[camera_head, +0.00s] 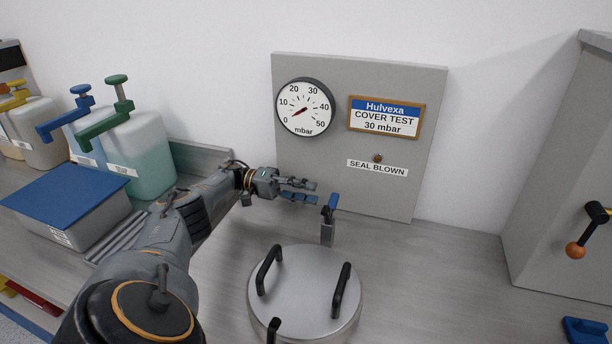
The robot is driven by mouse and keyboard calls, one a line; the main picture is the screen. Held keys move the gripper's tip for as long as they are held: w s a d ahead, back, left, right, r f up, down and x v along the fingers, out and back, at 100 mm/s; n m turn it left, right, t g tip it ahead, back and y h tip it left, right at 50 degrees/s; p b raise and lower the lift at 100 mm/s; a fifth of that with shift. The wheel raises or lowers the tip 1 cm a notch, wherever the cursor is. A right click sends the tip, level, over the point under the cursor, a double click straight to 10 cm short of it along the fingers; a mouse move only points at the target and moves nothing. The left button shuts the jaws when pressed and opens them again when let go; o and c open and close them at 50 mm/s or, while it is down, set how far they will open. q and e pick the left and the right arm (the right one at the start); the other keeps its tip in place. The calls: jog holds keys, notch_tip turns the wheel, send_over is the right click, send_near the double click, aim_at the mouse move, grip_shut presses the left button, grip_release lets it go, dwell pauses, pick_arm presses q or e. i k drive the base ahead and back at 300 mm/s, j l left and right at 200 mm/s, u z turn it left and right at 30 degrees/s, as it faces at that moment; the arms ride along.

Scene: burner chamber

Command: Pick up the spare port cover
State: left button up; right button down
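I cannot tell for sure which thing is the spare port cover. A round brushed-metal lid (304,285) with black handles sits on the bench at the bottom centre and may be a port cover. My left gripper (316,192) reaches in from the left above the bench, in front of the grey panel. Its two fingers look apart with nothing seen between them. Their tips are close to a blue-topped lever (331,204) on a small grey post (327,232); I cannot tell whether they touch it. My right gripper is not in view.
A grey panel (350,185) carries a dial gauge (305,107), a COVER TEST sign (386,117) and a SEAL BLOWN label (377,167). Pump bottles (147,155) and a blue-lidded box (68,193) stand left. A grey cabinet (563,165) with an orange-knobbed lever (584,235) stands right.

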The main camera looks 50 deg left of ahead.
aim_at(315, 292)
jog(key=k, duration=2)
